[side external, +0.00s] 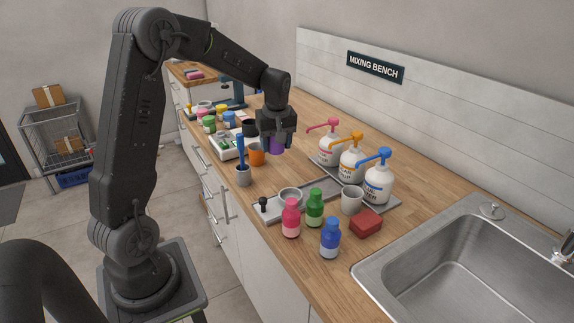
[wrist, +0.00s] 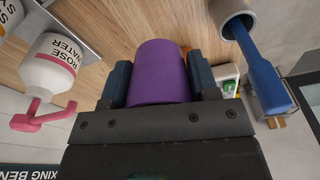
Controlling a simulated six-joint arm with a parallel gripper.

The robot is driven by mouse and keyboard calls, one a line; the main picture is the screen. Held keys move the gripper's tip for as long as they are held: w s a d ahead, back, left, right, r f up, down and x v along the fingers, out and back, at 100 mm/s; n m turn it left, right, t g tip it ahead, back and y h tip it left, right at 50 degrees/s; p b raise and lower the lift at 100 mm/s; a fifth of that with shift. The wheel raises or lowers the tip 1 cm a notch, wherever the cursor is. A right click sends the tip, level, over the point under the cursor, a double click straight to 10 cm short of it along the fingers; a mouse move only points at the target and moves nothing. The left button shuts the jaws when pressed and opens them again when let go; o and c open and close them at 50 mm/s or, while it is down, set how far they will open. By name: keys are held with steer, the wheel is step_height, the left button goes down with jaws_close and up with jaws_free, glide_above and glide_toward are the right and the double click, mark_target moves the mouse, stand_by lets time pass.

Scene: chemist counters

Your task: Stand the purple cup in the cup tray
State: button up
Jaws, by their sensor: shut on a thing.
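My gripper (side external: 277,142) is shut on the purple cup (side external: 277,148) and holds it over the wooden counter, just right of the orange cup (side external: 257,154). In the wrist view the purple cup (wrist: 158,72) sits between the two fingers and fills the gap. A white tray (side external: 226,151) with small items in it stands left of my gripper, with a dark cup (side external: 250,127) near it. Much of this area is hidden behind the gripper and other items. I cannot tell for certain which tray is the cup tray.
A grey holder (side external: 243,177) with a blue-handled tool stands nearby. Three pump bottles (side external: 351,164) stand at the right. A grey flat tray (side external: 322,191), pink, green and blue bottles, a red block (side external: 366,222) and a sink (side external: 470,255) lie nearer the camera.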

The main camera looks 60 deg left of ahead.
steer(key=shift+w+d+r+m, duration=0.2)
steer(key=shift+d+m, duration=0.2)
steer(key=w+d+m+t+h, duration=0.15)
steer(key=w+d+m, duration=0.25)
steer(key=d+m, duration=1.35)
step_height(320, 180, up, 7)
steer(key=w+a+n+y, duration=0.1)
steer(key=a+n, duration=1.2)
steer(key=a, duration=2)
glide_above(304, 151)
steer(key=shift+g, duration=0.45)
steer(key=f, duration=1.2)
steer(key=shift+s+d+f, duration=0.1)
steer(key=shift+d+f, duration=0.1)
steer(key=shift+f, duration=2.05)
